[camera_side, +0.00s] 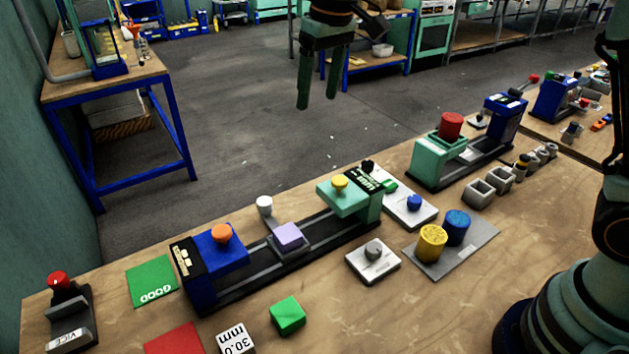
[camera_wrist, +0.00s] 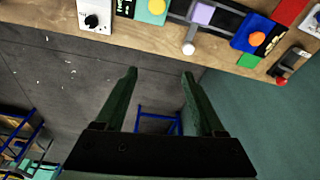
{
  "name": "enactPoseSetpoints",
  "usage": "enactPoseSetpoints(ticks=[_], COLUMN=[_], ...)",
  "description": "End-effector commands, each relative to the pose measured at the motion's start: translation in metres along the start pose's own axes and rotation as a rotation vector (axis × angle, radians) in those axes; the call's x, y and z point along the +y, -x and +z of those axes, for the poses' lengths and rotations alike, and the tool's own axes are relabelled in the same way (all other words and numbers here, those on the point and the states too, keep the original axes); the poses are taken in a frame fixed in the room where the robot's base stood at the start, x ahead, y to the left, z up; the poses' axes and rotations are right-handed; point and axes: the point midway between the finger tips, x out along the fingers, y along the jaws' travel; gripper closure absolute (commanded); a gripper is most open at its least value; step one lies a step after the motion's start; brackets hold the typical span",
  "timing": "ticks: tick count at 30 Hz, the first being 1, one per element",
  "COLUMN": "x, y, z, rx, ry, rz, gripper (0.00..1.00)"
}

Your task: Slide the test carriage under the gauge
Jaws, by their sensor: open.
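The test carriage (camera_side: 289,246) is a dark sled with a lilac block (camera_side: 288,235) on top. It sits on a black rail (camera_side: 250,284) between a blue head (camera_side: 208,263) with an orange knob and a green head (camera_side: 345,202) with a yellow knob. A white knob (camera_side: 264,205) stands on the carriage's far side; it also shows in the wrist view (camera_wrist: 188,48). Both heads carry dark panels with pale marks; I cannot tell which is the gauge. My gripper (camera_side: 318,100) is open and empty, high beyond the bench's far edge, apart from everything.
A green GOOD pad (camera_side: 152,282), red pad (camera_side: 174,339), green cube (camera_side: 288,315) and 30.0 mm block (camera_side: 236,338) lie near the rail. Yellow (camera_side: 431,243) and blue cylinders (camera_side: 456,227) stand right. A second press (camera_side: 440,155) stands behind. A red-knobbed vice (camera_side: 68,310) is left.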

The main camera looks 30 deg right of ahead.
Motion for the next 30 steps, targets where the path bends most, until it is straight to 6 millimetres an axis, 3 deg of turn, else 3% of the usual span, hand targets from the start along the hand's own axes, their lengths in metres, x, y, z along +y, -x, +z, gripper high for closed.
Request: enactPoseSetpoints(ticks=[6,15,23,30], x=[-0.041,-0.083,-0.09,-0.089], y=[-0.051,-0.11,-0.128,-0.165], z=[-0.033,-0.045,-0.044,-0.036], rx=[-0.086,-0.169,-0.185,-0.187], ry=[0.046,0.089,0.097,0.096], rz=[-0.001,0.006,0.008,0.008], gripper=[0.29,0.29,0.29,0.29])
